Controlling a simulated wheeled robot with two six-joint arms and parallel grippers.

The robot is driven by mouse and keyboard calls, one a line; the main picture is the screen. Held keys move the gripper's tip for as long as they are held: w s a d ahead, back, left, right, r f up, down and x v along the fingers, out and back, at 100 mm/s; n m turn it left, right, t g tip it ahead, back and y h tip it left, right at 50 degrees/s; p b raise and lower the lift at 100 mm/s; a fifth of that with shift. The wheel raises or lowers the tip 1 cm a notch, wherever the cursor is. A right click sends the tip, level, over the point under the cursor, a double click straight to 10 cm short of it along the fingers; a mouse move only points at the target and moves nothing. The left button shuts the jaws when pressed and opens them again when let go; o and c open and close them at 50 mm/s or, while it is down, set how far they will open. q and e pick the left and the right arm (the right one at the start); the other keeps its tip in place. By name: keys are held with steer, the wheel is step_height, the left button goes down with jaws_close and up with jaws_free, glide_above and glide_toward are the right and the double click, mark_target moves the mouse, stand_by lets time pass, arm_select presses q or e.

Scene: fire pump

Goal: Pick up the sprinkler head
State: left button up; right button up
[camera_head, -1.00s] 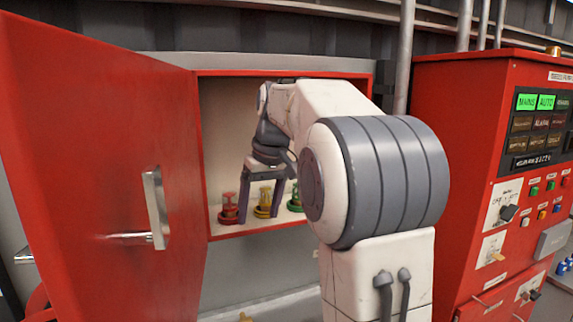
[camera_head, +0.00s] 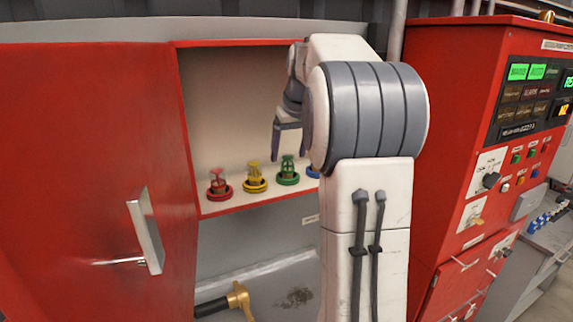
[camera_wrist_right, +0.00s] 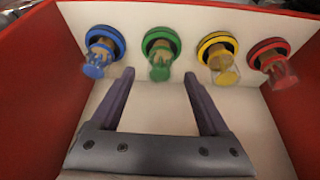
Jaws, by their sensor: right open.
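Several sprinkler heads stand in a row on the floor of an open red cabinet: a red one (camera_head: 217,182), a yellow one (camera_head: 254,176), a green one (camera_head: 288,169) and a blue one (camera_head: 313,171) partly hidden by my right arm. My right gripper (camera_head: 290,156) is open and empty, fingers pointing down over the green head. In the right wrist view, the green head (camera_wrist_right: 160,56) lies ahead, centred between the fingertips (camera_wrist_right: 158,76). The blue (camera_wrist_right: 100,50), yellow (camera_wrist_right: 220,57) and red (camera_wrist_right: 274,62) heads lie to either side. My left gripper is out of view.
The cabinet's red door (camera_head: 90,170) stands open at left, with a metal handle (camera_head: 147,230). The cabinet's red side wall (camera_wrist_right: 292,125) is near in the wrist view. A red control panel (camera_head: 490,160) stands at right. A brass fitting (camera_head: 240,300) lies below.

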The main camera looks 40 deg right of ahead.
steer(key=shift+x, duration=1.35)
jaws_close()
steer(key=shift+r, duration=0.1)
